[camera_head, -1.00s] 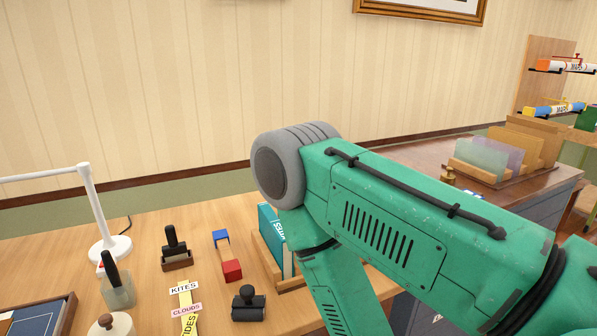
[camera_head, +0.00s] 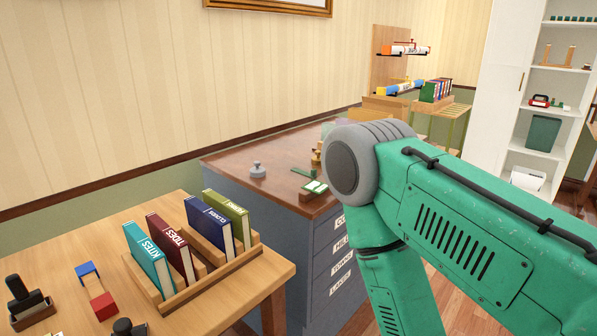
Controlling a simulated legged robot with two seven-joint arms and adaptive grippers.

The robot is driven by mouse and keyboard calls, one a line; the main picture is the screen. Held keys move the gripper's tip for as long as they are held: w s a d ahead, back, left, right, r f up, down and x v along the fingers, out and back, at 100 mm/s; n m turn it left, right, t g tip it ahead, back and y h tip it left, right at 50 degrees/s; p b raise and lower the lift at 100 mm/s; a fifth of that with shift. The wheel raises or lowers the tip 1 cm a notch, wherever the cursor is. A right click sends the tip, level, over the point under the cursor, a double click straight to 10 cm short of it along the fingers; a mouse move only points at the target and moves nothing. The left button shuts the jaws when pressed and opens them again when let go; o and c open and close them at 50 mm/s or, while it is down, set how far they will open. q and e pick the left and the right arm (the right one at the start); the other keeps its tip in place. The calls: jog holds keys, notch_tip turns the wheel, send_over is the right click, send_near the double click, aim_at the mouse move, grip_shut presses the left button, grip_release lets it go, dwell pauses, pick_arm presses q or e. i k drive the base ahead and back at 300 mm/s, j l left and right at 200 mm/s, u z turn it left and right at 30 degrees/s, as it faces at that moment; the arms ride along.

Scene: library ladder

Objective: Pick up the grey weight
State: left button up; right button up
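The grey weight (camera_head: 258,171) stands upright on the brown top of the blue-grey drawer cabinet (camera_head: 255,218), near its left side. It is small and round with a knob on top, and nothing touches it. My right arm, green with a grey joint, crosses the right half of the view. Its gripper is out of the picture below. My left arm and gripper are not in view.
A wooden table (camera_head: 235,300) with a book rack (camera_head: 172,300) holding several books stands in front of the cabinet. A white shelf unit (camera_head: 490,80) stands at right.

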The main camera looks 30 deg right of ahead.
aim_at(256, 170)
jog(key=z, duration=0.55)
jog(key=i+l, duration=0.2)
jog(key=i+l+u, duration=0.1)
jog(key=l, duration=0.35)
jog(key=i+l+u, duration=0.1)
jog(key=i+l, duration=0.3)
jog(key=l, duration=0.25)
jog(key=i+l+u, duration=0.1)
jog(key=l, duration=0.25)
jog(key=i+l, duration=0.2)
jog(key=l, duration=0.15)
jog(key=i+l+u, duration=0.15)
jog(key=l, duration=0.2)
